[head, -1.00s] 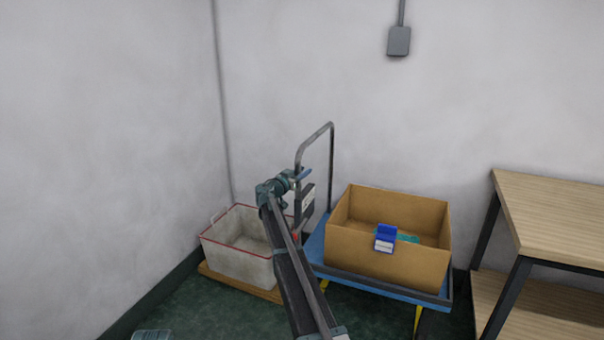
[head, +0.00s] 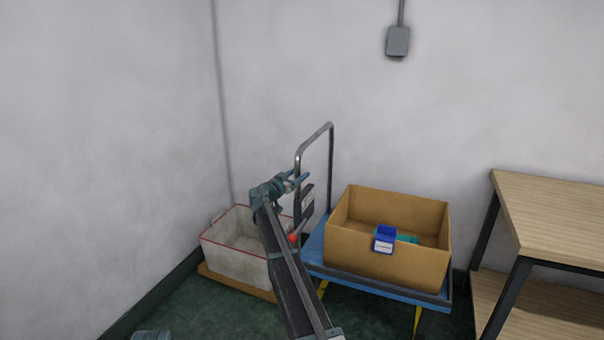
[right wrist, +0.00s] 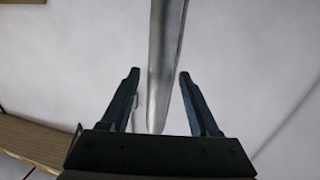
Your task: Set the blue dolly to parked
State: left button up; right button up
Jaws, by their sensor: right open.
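The blue dolly (head: 315,252) stands by the back wall, with a bent grey metal handle (head: 331,165) rising at its left end. A dark plate with a pale label (head: 308,200) is on the handle's near post. A red knob (head: 293,238) shows low beside that post, partly behind my right arm. My right gripper (head: 300,178) is open and empty in front of the near post. In the right wrist view, a grey metal bar (right wrist: 167,60) shows between the open fingers (right wrist: 158,75); neither finger appears to touch it.
An open cardboard box (head: 385,262) with a blue carton (head: 384,238) sits on the dolly. A white bin with a red rim (head: 225,262) stands left on a wooden board (head: 222,281). A wooden table (head: 560,215) is at the right.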

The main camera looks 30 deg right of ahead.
jog(key=v, duration=1)
jog(key=shift+s+a, duration=0.15)
jog(key=shift+a, duration=0.2)
jog(key=s+a+f+n+g+y, duration=0.2)
jog(key=s+a+f+n+y, duration=0.15)
jog(key=s+a+f, duration=0.6)
jog(key=s+a+f+n+g+y, duration=0.2)
jog(key=s+a+f+n+y, duration=0.3)
jog(key=s+a, duration=0.6)
jog(key=s+a+f+n+g+y, duration=0.2)
jog(key=s+a+f+n+y, duration=0.15)
jog(key=s+a, duration=0.65)
jog(key=s+a+f+n+g+y, duration=0.2)
jog(key=s+a+f+n+y, duration=0.3)
jog(key=s, duration=0.9)
notch_tip(320, 180, up, 28)
jog(key=a+h+p, duration=0.1)
jog(key=h+p, duration=0.1)
jog(key=p, duration=2.5)
jog(key=shift+a+r+m, duration=0.2)
jog(key=shift+r+m, duration=0.05)
jog(key=shift+m, duration=0.05)
jog(key=shift+s, duration=0.1)
